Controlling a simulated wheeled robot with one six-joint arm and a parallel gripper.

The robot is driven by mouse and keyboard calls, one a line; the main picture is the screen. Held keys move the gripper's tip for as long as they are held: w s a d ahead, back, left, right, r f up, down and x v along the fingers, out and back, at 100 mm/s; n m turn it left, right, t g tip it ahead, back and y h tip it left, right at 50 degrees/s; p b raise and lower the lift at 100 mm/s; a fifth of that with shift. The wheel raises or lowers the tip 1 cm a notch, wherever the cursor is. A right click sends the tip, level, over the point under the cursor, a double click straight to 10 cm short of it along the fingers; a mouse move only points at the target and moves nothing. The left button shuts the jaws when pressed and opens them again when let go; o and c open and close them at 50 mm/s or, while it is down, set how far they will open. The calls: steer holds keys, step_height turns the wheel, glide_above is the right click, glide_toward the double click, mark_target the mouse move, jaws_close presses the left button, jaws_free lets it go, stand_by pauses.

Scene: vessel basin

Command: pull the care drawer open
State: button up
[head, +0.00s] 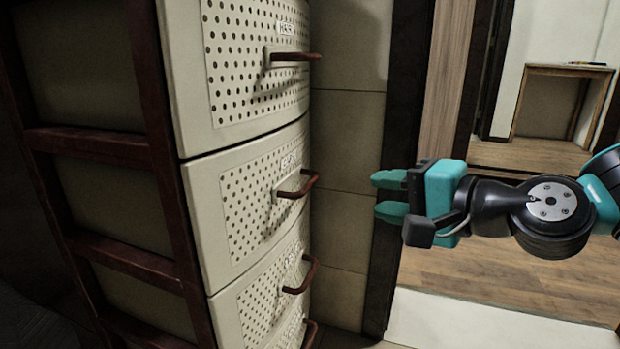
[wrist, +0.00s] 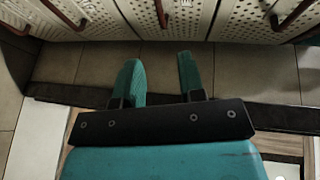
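A cream drawer unit with dotted fronts stands at the left, with its drawers stacked one above another. The top drawer (head: 235,75), second drawer (head: 235,215) and third drawer (head: 255,305) each have a brown-red bar handle: the top handle (head: 296,57), second handle (head: 300,185) and third handle (head: 303,275). The small labels are too blurred to tell which reads care. The drawers look shut. My gripper (head: 388,195) is open and empty, right of the second handle and apart from it. In the wrist view its teal fingers (wrist: 160,76) point toward the drawer fronts, with a gap between them.
A dark red frame (head: 165,150) borders the unit's side. A tiled wall (head: 348,180) and dark door post (head: 405,100) stand behind my gripper. A wooden table (head: 565,70) is far off at the right. The space between gripper and handles looks clear.

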mark_target(313, 184)
steer(key=p+x, duration=1.1)
steer(key=x, duration=0.2)
steer(key=shift+w+a, duration=0.25)
steer(key=shift+a, duration=0.1)
steer(key=shift+w+a+f, duration=0.15)
steer(key=shift+w+a, duration=0.2)
jaws_close()
